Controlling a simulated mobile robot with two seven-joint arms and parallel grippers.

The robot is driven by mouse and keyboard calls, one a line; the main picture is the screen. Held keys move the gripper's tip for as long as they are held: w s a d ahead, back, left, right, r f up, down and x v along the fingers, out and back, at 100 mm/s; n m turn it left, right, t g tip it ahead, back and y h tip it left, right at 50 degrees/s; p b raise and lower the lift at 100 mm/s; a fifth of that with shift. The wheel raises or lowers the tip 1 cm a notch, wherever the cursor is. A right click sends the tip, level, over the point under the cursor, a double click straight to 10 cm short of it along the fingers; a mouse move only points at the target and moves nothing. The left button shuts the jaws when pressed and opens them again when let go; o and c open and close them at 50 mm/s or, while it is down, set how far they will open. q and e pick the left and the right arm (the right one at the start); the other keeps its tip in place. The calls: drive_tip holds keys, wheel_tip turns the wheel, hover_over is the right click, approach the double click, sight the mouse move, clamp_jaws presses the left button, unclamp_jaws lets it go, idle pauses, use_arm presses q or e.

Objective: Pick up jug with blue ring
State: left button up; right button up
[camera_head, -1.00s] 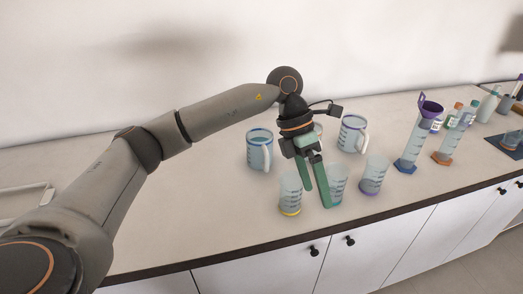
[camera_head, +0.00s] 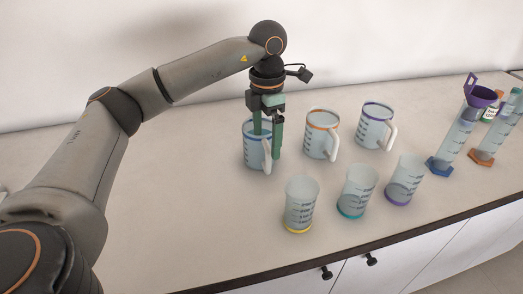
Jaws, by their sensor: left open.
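The jug with a blue ring (camera_head: 254,153) stands upright on the counter, leftmost of the jugs, with its white handle toward the right. My left gripper (camera_head: 267,147) points down at this jug, open. One green finger reaches down at the jug's mouth, and the other hangs lower on the handle side, covering part of the rim and handle. I cannot tell whether either finger touches the jug. My right gripper does not show.
A jug with an orange ring (camera_head: 320,137) and one with a purple ring (camera_head: 373,127) stand to the right. In front are beakers with yellow (camera_head: 300,205), teal (camera_head: 356,193) and purple (camera_head: 404,182) bases. Measuring cylinders (camera_head: 453,140) stand farther right. The counter's left side is clear.

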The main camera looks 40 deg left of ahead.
sight(264, 167)
use_arm(q)
drive_tip(key=f, duration=0.8)
drive_tip(key=shift+s+a+f+p, duration=0.15)
drive_tip(key=shift+s+p, duration=0.05)
drive_tip(key=shift+p, duration=0.1)
clamp_jaws()
idle(0.5)
